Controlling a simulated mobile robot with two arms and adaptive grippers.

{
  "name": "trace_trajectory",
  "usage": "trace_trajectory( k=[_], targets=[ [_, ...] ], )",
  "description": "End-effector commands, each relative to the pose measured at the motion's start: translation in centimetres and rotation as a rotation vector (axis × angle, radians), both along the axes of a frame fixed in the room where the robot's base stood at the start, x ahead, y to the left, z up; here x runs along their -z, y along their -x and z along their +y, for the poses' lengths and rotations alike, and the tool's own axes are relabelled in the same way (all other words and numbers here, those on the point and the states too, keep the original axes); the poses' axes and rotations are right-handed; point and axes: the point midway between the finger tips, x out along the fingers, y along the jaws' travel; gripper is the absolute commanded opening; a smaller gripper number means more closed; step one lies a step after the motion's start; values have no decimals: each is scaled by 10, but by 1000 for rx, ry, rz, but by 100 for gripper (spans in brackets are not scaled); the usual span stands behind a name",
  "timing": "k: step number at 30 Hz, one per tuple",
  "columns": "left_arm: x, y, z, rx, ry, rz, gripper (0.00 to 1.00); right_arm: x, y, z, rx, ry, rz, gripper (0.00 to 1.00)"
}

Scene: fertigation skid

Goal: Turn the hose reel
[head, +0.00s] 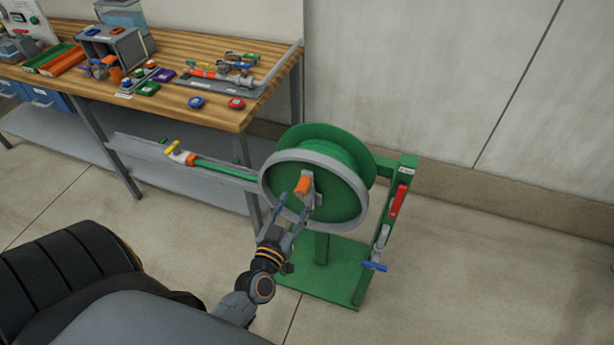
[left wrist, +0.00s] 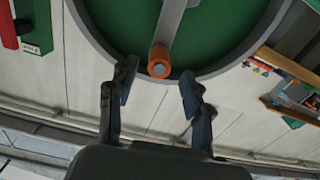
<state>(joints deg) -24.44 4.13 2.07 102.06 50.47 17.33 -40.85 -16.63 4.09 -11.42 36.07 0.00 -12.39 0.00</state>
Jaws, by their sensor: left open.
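The hose reel (head: 343,203) is a green drum with a grey rim, on a green stand. An orange crank handle (head: 303,186) sticks out from a grey crank arm on its face. In the left wrist view the orange handle (left wrist: 160,62) is end-on near the rim (left wrist: 110,52). My left gripper (head: 291,208) is open and empty in front of the reel, just below the handle. In the left wrist view its fingertips (left wrist: 158,82) stand either side of the handle's line; I cannot tell whether the handle is between them in depth. My right gripper is not in view.
A green hose with a yellow-handled valve (head: 180,153) runs left from the reel over a grey shelf. A red lever (head: 397,201) and a blue handle (head: 374,266) are on the post at right. A wooden workbench (head: 190,118) with parts stands behind left. Floor at right is clear.

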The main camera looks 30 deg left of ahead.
Motion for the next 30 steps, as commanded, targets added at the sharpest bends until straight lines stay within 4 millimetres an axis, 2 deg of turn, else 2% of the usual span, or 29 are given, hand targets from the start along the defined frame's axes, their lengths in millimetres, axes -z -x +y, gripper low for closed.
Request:
trace_trajectory(
  k=[1, 6, 13, 18, 27, 29, 30],
  targets=[
    [-3, -13, 3, 0, -1, -3, 50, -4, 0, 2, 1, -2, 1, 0],
    [-3, -48, 12, 0, 0, -2, 50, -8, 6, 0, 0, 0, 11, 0],
    [-1, -84, 20, 1, 0, -1, 50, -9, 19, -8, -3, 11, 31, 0],
    [0, -95, 23, 0, 1, 1, 50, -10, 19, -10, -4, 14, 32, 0],
    [0, -97, 23, 0, 1, 1, 50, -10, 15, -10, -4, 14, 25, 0],
    [0, -96, 23, 0, 1, 1, 40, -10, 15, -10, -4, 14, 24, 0],
    [0, -96, 23, 0, 1, 1, 32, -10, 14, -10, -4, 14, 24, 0]
  ],
)
